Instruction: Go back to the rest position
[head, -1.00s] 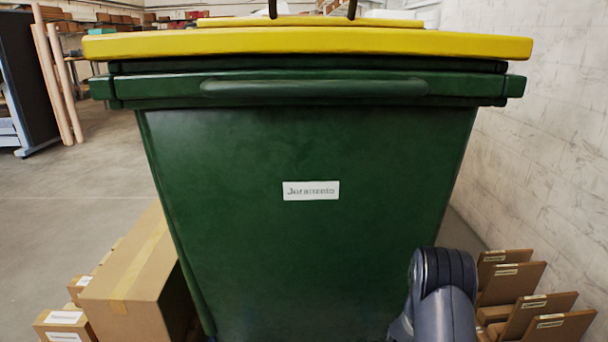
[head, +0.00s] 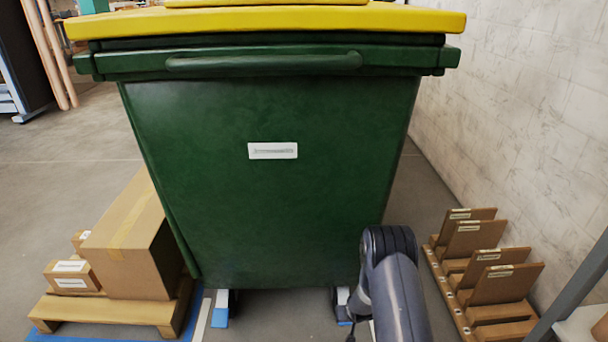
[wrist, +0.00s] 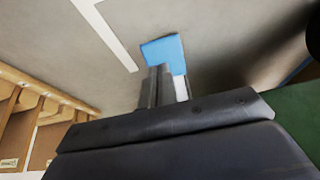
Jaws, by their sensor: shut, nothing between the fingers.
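My gripper (wrist: 160,87) shows in the wrist view with its two fingers together and nothing between them. A blue piece (wrist: 165,50) with a white part lies just beyond the fingertips in that view; I cannot tell whether they touch. In the head view my arm is at the lower right, in front of the large green bin (head: 265,190) with a yellow lid (head: 270,24). My gripper's fingers cannot be made out there.
Cartons (head: 125,240) sit on a wooden pallet (head: 150,312) at left. A wooden rack (head: 470,300) with upright brown boards stands at right by the pale wall (head: 520,120). Blue-and-white pieces (head: 220,312) are at the bin's wheels. Grey floor (head: 85,150) is open at far left.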

